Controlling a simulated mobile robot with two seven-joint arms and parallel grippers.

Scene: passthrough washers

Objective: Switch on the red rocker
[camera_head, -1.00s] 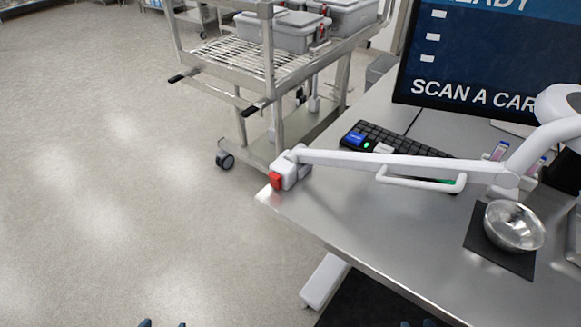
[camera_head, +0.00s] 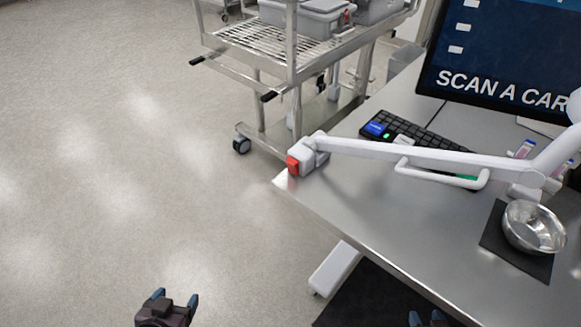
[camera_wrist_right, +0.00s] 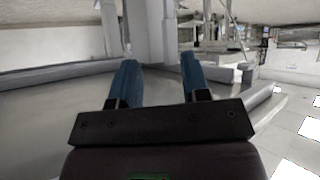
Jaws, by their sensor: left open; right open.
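The red rocker (camera_head: 293,165) is on the end of a white box (camera_head: 306,152) at the tip of a white jointed arm (camera_head: 400,152), over the table's left corner. My left gripper (camera_head: 175,300) is open and empty over the floor, below and left of the rocker. My right gripper (camera_head: 428,318) shows only its fingertips at the bottom edge of the head view, well below and right of the rocker. In the right wrist view its two blue fingers (camera_wrist_right: 158,80) are apart with nothing between them. The rocker cannot be made out there.
The steel table (camera_head: 350,210) holds a keyboard (camera_head: 425,135), a monitor (camera_head: 500,65) and a metal bowl (camera_head: 533,227) on a dark mat (camera_head: 500,255). A wheeled cart (camera_head: 265,110) with grey bins stands behind the table's left corner. The floor on the left is clear.

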